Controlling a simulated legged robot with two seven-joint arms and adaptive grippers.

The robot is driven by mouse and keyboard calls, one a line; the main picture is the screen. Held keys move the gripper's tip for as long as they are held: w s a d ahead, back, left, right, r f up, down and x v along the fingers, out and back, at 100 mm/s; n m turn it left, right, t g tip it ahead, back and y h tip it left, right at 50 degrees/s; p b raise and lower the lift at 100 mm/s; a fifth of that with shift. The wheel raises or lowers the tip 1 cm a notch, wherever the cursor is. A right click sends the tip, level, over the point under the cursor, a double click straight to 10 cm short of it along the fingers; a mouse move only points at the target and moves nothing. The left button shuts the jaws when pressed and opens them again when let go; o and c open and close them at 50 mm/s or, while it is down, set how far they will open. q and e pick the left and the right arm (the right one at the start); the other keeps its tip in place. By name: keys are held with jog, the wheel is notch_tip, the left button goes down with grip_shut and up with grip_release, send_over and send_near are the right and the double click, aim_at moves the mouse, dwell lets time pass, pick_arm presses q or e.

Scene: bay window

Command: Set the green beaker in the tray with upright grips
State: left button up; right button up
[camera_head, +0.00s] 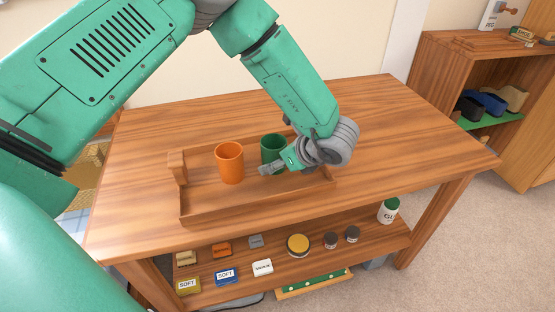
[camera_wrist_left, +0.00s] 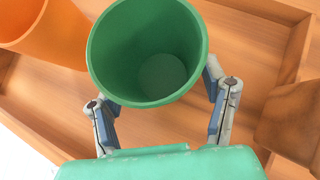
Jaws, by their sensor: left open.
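The green beaker (camera_head: 272,147) is upright within the wooden tray (camera_head: 215,208), to the right of the orange cup. Its base is hidden behind my gripper in the head view. The tray lies on the table and has an upright grip (camera_head: 177,165) at its left end; the right grip (camera_wrist_left: 290,125) shows in the left wrist view. My left gripper (camera_head: 278,164) is low at the beaker, open. In the wrist view its fingers lie on either side of the green beaker (camera_wrist_left: 150,50); I cannot tell whether they touch it. My right gripper is out of view.
The orange cup (camera_head: 230,163) stands in the tray, close to the left of the beaker. The tabletop (camera_head: 410,140) is clear right of the tray. A wooden cabinet (camera_head: 440,75) stands at the right.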

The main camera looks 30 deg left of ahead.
pick_arm(q)
jog(key=p+v, duration=0.1)
jog(key=v, duration=1.1)
jog(key=shift+p, duration=0.3)
